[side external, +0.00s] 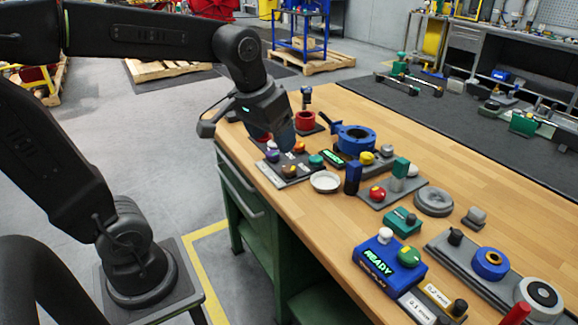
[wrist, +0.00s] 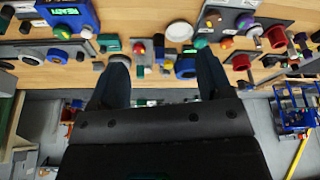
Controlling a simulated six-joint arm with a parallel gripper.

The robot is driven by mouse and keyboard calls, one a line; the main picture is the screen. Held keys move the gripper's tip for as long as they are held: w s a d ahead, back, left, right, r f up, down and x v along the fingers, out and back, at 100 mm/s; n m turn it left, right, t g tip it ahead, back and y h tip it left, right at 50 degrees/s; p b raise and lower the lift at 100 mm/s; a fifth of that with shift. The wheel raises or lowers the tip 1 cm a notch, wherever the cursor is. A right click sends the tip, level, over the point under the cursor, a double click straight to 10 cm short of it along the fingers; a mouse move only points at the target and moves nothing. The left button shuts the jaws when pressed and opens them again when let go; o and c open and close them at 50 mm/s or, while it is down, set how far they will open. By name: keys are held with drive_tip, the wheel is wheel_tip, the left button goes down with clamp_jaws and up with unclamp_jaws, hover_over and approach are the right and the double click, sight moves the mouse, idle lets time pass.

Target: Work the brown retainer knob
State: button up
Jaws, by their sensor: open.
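A grey panel with several small coloured knobs (side external: 290,179) lies near the bench's left edge in the side view.
A blue ring-shaped valve body (side external: 356,138) and a red cup (side external: 306,119) stand beyond the panel. A white dish (side external: 325,182), a blue block (side external: 352,177) and a blue READY box (side external: 391,265) stand on the wooden bench. Bare wood lies between several fixtures.

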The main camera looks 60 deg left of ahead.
drive_tip(key=w+a+f+n+g, duration=0.2)
drive_tip(key=w+a+n, duration=0.1)
drive_tip(key=w+a, duration=0.55)
drive_tip(key=n+g, duration=0.2)
approach(289, 168)
drive_tip(key=shift+h, duration=0.3)
drive_tip(key=f, duration=0.9)
drive_tip(key=shift+s+a+f, duration=0.1)
drive_tip(key=shift+a, duration=0.25)
drive_tip(key=c, duration=0.9)
